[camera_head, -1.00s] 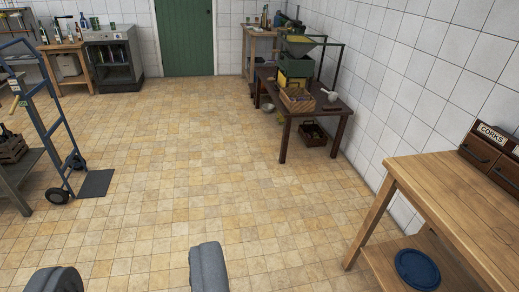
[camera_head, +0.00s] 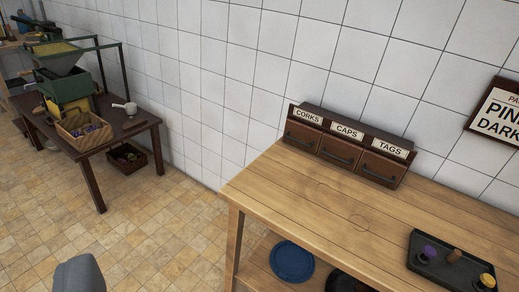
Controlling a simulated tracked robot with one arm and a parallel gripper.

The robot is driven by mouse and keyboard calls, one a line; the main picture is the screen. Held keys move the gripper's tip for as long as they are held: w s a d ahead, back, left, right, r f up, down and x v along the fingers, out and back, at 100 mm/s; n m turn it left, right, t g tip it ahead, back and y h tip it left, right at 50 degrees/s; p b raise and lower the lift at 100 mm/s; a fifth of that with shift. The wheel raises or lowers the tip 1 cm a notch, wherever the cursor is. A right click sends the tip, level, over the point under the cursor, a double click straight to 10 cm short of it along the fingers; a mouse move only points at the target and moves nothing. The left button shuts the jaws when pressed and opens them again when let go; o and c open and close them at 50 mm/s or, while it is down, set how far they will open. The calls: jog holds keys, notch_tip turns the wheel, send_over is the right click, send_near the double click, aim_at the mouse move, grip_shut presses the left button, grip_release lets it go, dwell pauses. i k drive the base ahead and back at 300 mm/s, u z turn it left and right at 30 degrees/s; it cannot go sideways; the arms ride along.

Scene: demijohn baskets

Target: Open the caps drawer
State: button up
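The caps drawer (camera_head: 340,151) is the middle one of three brown wooden drawers in a small dark-framed unit against the tiled wall. A white CAPS label (camera_head: 347,131) sits above it, and it has a dark bar handle. It looks closed. The corks drawer (camera_head: 301,136) is on its left and the tags drawer (camera_head: 381,168) on its right; both look closed. One grey finger of my gripper (camera_head: 80,273) shows at the lower left, far from the drawers, with floor visible on both sides of it. The other finger is outside the picture. Nothing is seen held.
The drawers stand at the back of a wooden workbench (camera_head: 340,215). A dark tray (camera_head: 450,262) with coloured knobs lies at its right. A blue round lid (camera_head: 292,261) is on the lower shelf. A dark table (camera_head: 135,125) with a press and basket stands left. Floor between is clear.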

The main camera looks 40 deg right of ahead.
aim_at(344, 154)
jog(key=z, duration=0.8)
jog(key=i, duration=1.25)
jog(key=z, duration=0.75)
